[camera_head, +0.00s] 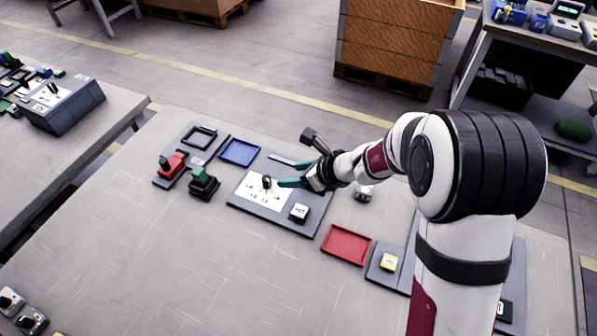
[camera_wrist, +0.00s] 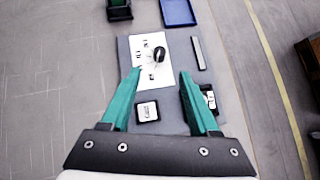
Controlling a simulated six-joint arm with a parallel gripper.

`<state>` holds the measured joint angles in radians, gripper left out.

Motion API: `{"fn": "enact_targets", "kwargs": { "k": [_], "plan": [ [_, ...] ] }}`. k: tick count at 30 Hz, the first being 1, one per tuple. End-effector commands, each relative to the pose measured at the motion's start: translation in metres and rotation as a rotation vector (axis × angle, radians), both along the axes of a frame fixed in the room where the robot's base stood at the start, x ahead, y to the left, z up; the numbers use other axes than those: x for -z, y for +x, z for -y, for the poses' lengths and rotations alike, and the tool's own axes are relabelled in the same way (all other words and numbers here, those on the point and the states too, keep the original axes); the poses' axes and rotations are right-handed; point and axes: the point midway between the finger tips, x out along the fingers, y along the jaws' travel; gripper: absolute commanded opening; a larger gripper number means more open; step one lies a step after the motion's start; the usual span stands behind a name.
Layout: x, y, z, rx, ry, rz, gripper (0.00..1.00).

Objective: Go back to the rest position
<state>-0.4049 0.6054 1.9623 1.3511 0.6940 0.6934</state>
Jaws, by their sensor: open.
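My gripper (camera_head: 287,172) has teal fingers and is open. It hangs above a grey board with a white printed panel (camera_head: 258,197) on the table. In the wrist view my gripper (camera_wrist: 160,85) shows its two fingers spread apart with nothing between them. A black knob (camera_head: 266,182) stands on the white panel, close to the fingers but apart from them. It also shows in the wrist view, where the black knob (camera_wrist: 159,54) lies beyond the fingertips. A square white-topped block (camera_head: 299,212) sits on the board's near right part.
A blue tray (camera_head: 239,152) and red and green blocks on dark holders (camera_head: 173,163) stand left of the board. The near left table (camera_head: 120,240) is clear. A wooden crate (camera_head: 395,45) stands behind.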

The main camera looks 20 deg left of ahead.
Motion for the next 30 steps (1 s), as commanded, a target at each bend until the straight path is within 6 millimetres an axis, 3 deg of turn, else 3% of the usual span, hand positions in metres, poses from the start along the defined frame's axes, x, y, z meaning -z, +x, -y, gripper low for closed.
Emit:
{"fn": "enact_targets", "kwargs": {
  "k": [5,17,20,23,25,27,30],
  "plan": [
    [-0.013,-0.003,0.013,0.001,0.000,0.001,0.61],
    [-0.014,-0.003,0.014,0.000,0.000,0.000,0.61],
    [-0.028,-0.009,0.020,-0.054,-0.005,0.040,0.61],
    [-0.076,-0.045,0.056,-0.288,-0.059,0.198,0.61],
    [-0.104,-0.092,0.099,-0.525,-0.151,0.328,0.61],
    [-0.115,-0.140,0.144,-0.745,-0.268,0.414,0.61],
    [-0.115,-0.197,0.203,-0.991,-0.434,0.457,0.61]
  ]
}}
